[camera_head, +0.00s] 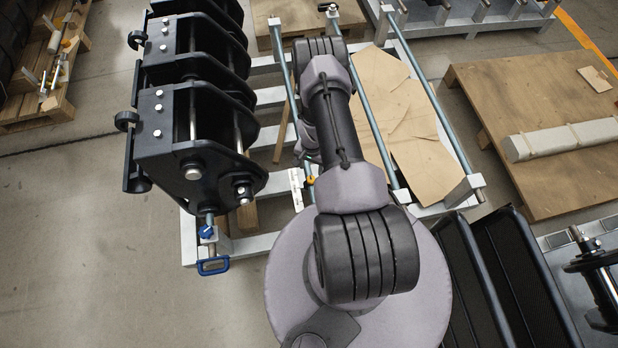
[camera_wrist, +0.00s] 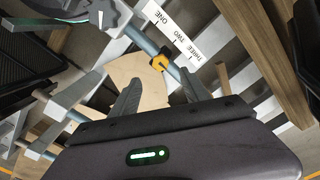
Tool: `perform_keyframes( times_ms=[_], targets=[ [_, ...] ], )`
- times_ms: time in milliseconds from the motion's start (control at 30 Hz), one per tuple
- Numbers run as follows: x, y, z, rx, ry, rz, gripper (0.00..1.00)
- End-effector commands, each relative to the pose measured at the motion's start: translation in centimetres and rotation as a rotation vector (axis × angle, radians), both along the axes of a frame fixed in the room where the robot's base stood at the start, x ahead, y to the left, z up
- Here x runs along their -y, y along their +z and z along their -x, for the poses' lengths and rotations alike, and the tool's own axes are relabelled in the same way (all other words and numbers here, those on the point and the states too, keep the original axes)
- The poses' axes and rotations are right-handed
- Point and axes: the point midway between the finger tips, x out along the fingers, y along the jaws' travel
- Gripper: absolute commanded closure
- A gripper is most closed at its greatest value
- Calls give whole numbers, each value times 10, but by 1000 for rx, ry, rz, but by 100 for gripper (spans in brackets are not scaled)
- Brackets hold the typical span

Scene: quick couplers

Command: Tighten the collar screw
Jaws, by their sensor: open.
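A small orange-yellow collar (camera_wrist: 161,62) with a dark part on it sits around a grey rod (camera_wrist: 143,42) in the wrist view. I cannot make out how far its screw is turned. A white scale plate marked ONE, TWO, THREE (camera_wrist: 178,33) lies beside the rod. My gripper (camera_wrist: 160,77) is open and empty, its two fingers apart on either side of the collar in the picture. I cannot tell the depth between fingertips and collar. In the head view the collar (camera_head: 311,181) is a small yellow spot beside my arm, which hides most of my gripper.
Black quick couplers (camera_head: 190,130) stand in a row on the metal rack (camera_head: 245,245) at the left. A blue clamp handle (camera_head: 213,265) sticks out at its front. A brown sheet (camera_head: 400,110) lies at the right. A pallet (camera_head: 535,120) carries a pale bar.

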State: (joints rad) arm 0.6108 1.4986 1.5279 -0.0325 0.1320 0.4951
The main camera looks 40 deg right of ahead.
Motion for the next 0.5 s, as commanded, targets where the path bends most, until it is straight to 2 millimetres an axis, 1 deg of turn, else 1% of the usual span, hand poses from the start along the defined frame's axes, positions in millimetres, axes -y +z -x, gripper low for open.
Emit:
perform_keyframes(
  times_ms=[33, 100, 200, 333, 500],
  targets=[
    [-1, -22, 1, -1, 0, 0, 46],
    [-1, -42, 1, -1, 0, 0, 46],
    [-1, -66, 0, 0, 1, -1, 46],
    [-1, -84, 0, 0, 1, -1, 46],
    [-1, -92, 0, 0, 1, -1, 46]
  ],
)
